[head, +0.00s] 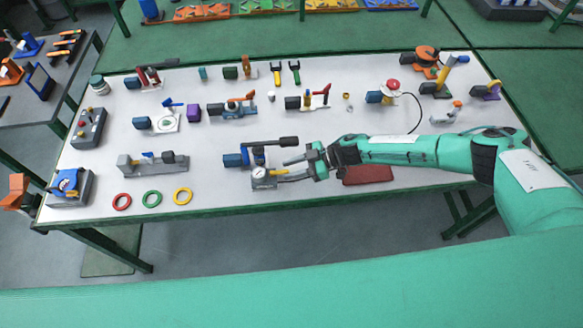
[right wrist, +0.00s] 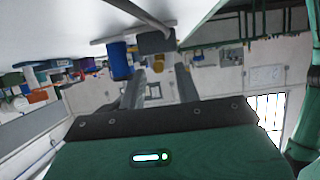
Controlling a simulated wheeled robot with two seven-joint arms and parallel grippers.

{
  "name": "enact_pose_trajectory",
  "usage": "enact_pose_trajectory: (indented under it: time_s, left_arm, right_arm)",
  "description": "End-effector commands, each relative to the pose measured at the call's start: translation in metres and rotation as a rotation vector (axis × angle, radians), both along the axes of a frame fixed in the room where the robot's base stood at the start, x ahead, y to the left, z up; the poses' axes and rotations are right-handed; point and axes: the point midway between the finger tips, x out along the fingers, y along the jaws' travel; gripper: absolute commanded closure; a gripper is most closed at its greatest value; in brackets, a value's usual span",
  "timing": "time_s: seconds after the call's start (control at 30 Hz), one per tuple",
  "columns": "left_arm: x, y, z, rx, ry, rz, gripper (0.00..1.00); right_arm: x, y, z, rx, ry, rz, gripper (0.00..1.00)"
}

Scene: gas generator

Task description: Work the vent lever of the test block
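The block with a round white-faced gauge (head: 260,173) sits near the table's front edge, left of my right gripper. I take it for the test block. Just behind it is a blue cylinder fitting (head: 232,160) with a rod ending in a black handle (head: 288,141). My right gripper (head: 283,170) reaches in from the right beside the gauge block, its fingers pointing left. In the right wrist view the fingers (right wrist: 159,88) are apart with nothing seen gripped. A dark block on a rod (right wrist: 157,42) shows beyond them. I cannot tell whether the fingers touch the gauge block. My left gripper is not in view.
A dark red pad (head: 368,175) lies under my right forearm. A grey fixture (head: 153,163) and red, green and yellow rings (head: 152,198) lie to the left. Several other fixtures stand further back. Bare white table separates the rows.

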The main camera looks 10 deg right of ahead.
Motion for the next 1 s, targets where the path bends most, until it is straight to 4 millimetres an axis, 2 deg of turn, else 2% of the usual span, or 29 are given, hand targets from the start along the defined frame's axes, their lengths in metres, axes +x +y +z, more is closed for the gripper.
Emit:
enact_pose_trajectory:
  time_s: [0.17,0.6,0.8,1.0]
  left_arm:
    - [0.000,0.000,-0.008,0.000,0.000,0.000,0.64]
    - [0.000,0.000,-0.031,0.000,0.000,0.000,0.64]
    - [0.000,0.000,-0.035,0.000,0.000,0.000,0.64]
    - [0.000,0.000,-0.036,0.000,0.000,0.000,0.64]
  right_arm:
    - [0.001,-0.021,0.006,-0.002,-0.002,-0.002,0.67]
    - [0.000,-0.099,0.039,-0.001,-0.003,-0.002,0.67]
    - [-0.001,-0.120,0.048,0.000,0.000,-0.001,0.67]
    - [-0.001,-0.124,0.052,0.001,-0.001,0.001,0.67]
